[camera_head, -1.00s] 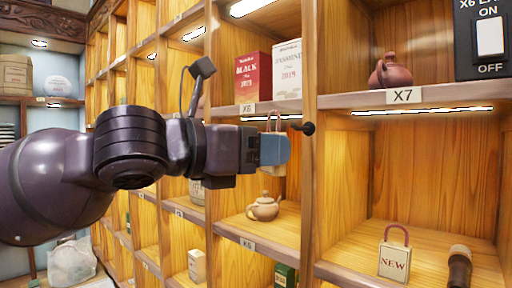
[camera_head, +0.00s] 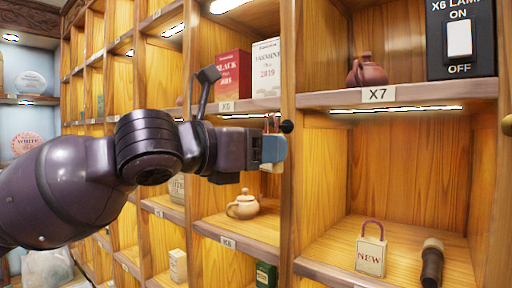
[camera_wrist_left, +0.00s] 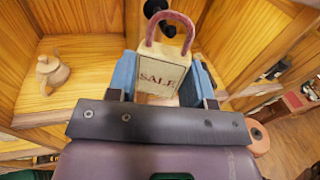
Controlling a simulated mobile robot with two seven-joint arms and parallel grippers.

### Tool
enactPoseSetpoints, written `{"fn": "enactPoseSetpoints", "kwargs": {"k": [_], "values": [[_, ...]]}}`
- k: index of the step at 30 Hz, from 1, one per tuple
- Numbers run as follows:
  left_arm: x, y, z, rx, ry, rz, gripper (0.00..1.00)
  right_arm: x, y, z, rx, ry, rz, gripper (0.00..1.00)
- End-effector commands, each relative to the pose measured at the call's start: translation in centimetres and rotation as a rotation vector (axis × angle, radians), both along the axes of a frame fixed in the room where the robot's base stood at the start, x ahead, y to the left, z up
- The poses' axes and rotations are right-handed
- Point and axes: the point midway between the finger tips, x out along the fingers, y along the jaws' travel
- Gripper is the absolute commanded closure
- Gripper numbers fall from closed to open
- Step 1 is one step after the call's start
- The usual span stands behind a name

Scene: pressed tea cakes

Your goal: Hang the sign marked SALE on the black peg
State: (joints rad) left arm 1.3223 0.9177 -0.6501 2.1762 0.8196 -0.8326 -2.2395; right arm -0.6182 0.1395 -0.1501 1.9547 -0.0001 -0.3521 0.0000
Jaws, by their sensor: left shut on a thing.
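My left gripper (camera_head: 272,149) is shut on the SALE sign (camera_wrist_left: 162,75), a pale tag with a reddish loop handle. In the head view the fingers hide most of the sign (camera_head: 270,168); its loop shows above them. The black peg (camera_head: 287,126) sticks out from the upright post, just right of the loop. In the wrist view the sign is upright between the blue fingers (camera_wrist_left: 165,88), and dark round parts show in and beside its loop. I cannot tell whether the loop is around the peg. My right gripper is not in view.
A NEW sign (camera_head: 370,250) stands on the lower right shelf beside a dark brown object (camera_head: 432,262). A clay teapot (camera_head: 243,204) sits on the shelf below my gripper. Red (camera_head: 233,76) and white (camera_head: 266,70) boxes stand above. The post (camera_head: 288,200) and shelf edges are close to the gripper.

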Motion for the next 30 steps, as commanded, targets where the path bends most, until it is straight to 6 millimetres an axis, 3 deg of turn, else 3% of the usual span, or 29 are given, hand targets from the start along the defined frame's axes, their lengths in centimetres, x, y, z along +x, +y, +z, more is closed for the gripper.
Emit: {"fn": "enactPoseSetpoints", "kwargs": {"k": [16,30], "values": [[2.0,-1.4,-0.5,0.000,0.000,0.000,0.84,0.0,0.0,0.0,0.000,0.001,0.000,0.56],[2.3,-1.7,-0.8,0.000,0.000,0.000,0.84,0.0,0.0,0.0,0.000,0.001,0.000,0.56]]}}
